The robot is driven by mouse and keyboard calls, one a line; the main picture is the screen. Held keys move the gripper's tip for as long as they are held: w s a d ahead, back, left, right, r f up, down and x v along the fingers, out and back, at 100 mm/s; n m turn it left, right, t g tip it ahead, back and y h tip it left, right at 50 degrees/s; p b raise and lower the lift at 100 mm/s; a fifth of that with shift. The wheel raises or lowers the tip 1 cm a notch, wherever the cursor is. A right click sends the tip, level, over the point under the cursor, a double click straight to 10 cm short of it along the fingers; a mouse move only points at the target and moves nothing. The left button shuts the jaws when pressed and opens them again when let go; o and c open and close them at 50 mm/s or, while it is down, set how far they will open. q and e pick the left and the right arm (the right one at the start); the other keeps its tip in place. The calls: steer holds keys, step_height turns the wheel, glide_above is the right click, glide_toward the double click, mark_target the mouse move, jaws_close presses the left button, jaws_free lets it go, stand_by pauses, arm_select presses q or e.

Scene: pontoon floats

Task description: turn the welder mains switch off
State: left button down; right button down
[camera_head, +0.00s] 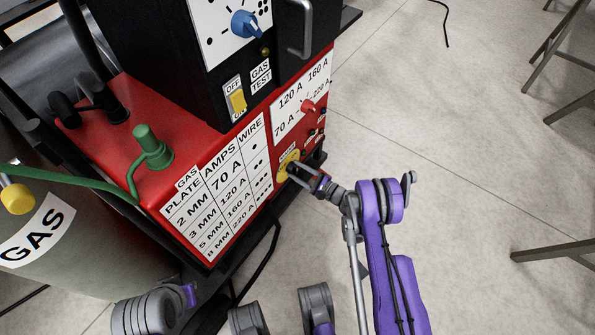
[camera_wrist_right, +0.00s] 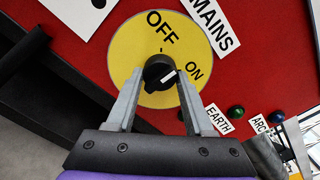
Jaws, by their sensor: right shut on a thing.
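The red welder front (camera_head: 222,185) carries the round yellow mains switch plate (camera_head: 287,158), low on its right side. In the right wrist view the yellow plate (camera_wrist_right: 125,45) reads OFF above and ON at the right, beside a MAINS label (camera_wrist_right: 211,25). The black knob (camera_wrist_right: 157,70) has a white mark that lies on its right side, roughly toward ON. My right gripper (camera_head: 297,172) is at the plate. In the wrist view its two fingers (camera_wrist_right: 160,84) are on either side of the knob, shut on it. My left gripper is not in view.
A grey gas cylinder (camera_head: 75,250) with a green hose stands at the left. Chair legs (camera_head: 560,45) stand at the right. The floor between is clear.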

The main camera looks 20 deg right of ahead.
steer(key=n, duration=0.9)
steer(key=shift+r, duration=0.1)
steer(key=shift+n, duration=0.4)
steer(key=shift+c, duration=1.4)
jaws_free()
steer(key=shift+d, duration=0.15)
steer(key=p+v, duration=0.2)
steer(key=v, duration=0.8)
steer(key=shift+s+d, duration=0.2)
steer(key=shift+s, duration=0.1)
